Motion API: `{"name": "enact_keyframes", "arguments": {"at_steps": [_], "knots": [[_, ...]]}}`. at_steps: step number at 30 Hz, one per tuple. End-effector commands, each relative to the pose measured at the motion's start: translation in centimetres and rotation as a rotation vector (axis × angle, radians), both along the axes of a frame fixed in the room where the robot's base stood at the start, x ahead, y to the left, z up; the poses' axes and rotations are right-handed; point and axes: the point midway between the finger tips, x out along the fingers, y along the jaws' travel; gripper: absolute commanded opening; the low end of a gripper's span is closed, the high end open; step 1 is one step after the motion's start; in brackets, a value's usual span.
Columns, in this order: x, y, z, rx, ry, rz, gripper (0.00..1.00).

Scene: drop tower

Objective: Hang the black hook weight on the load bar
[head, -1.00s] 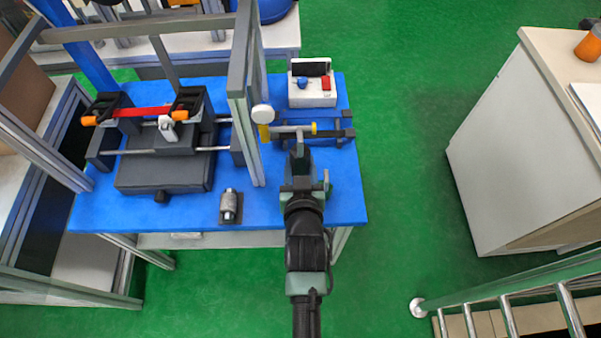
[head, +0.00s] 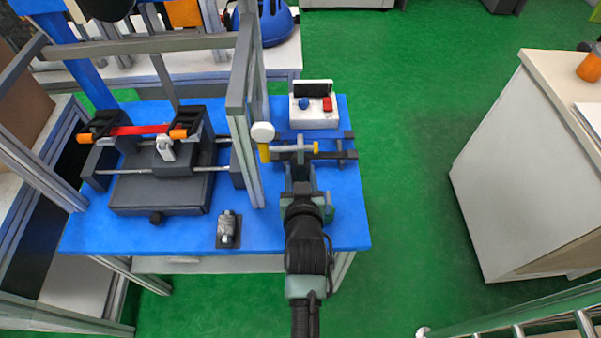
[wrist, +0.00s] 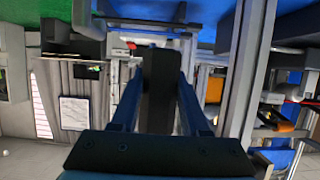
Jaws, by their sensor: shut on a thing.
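My gripper (head: 300,178) is over the right part of the blue table. In the wrist view, its two blue fingers are shut on a black block (wrist: 158,90), which I take for the black hook weight. Its hook cannot be made out, and the head view largely hides the weight behind my wrist. A grey bar with yellow ends (head: 292,149), probably the load bar, lies across just beyond my gripper. A dark bar also crosses the top of the wrist view (wrist: 150,23). I cannot tell whether the weight touches the bar.
A grey upright frame (head: 240,130) stands close left of my gripper. A white disc (head: 262,131) is beside it. A white switch box (head: 314,117) sits behind, and a small metal cylinder (head: 228,228) on a dark base at the front. Green floor is clear to the right.

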Motion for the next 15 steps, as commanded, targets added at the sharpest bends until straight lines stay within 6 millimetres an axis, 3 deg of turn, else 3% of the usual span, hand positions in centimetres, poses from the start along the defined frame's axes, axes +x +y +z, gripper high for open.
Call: {"name": "enact_keyframes", "arguments": {"at_steps": [7, 8, 13, 15], "knots": [[0.23, -0.01, 0.58, 0.000, -0.014, 0.000, 0.00], [0.23, 0.00, 0.57, 0.000, -0.014, 0.000, 0.47], [0.14, 0.00, 0.37, 0.000, -0.009, 0.000, 0.78], [0.12, 0.00, 0.29, 0.000, -0.007, 0.000, 0.80]]}}
